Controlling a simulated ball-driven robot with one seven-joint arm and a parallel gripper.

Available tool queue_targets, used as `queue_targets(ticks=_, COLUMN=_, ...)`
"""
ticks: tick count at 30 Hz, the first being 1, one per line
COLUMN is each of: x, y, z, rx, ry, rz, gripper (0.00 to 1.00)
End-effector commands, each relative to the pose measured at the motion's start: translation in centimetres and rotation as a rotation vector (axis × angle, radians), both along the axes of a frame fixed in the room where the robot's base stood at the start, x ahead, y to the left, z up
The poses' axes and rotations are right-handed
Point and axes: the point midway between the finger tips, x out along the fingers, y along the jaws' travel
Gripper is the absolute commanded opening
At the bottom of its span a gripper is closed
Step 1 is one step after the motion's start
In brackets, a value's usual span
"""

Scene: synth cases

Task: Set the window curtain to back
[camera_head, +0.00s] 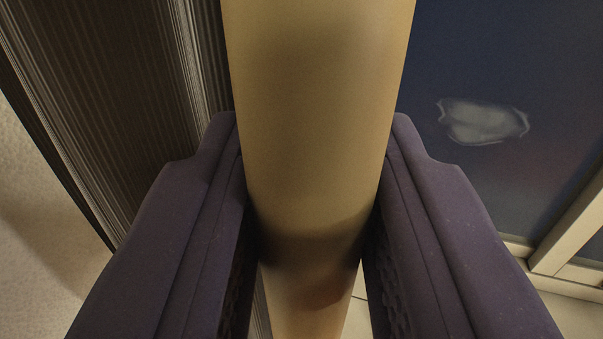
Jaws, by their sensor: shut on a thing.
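The window curtain (110,85) is dark grey-brown with fine pleats and hangs at the upper left. A smooth tan upright bar (318,50) runs down the middle of the view, along the right side of the pleats. Whether it is fixed to the curtain is hidden. My gripper (312,125), with two dark purple fingers, is shut on the bar, one finger on each side. The dark blue window pane (500,60) is uncovered to the right of the bar. The curtain's top and bottom ends are out of view.
A pale window frame (568,232) crosses the lower right. A whitish patch (482,121) shows on the pane. A light, plain wall-like surface (40,230) lies at the left. Pale tiles (570,315) show at the bottom right.

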Motion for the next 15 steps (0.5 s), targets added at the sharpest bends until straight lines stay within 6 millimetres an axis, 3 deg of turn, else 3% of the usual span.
queue_targets(ticks=11, x=-0.06, y=0.37, z=0.25, rx=0.003, ry=-0.002, rz=0.006, gripper=0.00)
queue_targets(ticks=12, x=-0.07, y=0.38, z=0.25, rx=0.003, ry=-0.002, rz=0.006, gripper=0.40)
queue_targets(ticks=13, x=-0.07, y=0.38, z=0.24, rx=0.003, ry=-0.002, rz=0.006, gripper=0.47)
queue_targets(ticks=15, x=-0.06, y=0.34, z=0.20, rx=0.003, ry=-0.002, rz=0.005, gripper=0.50)
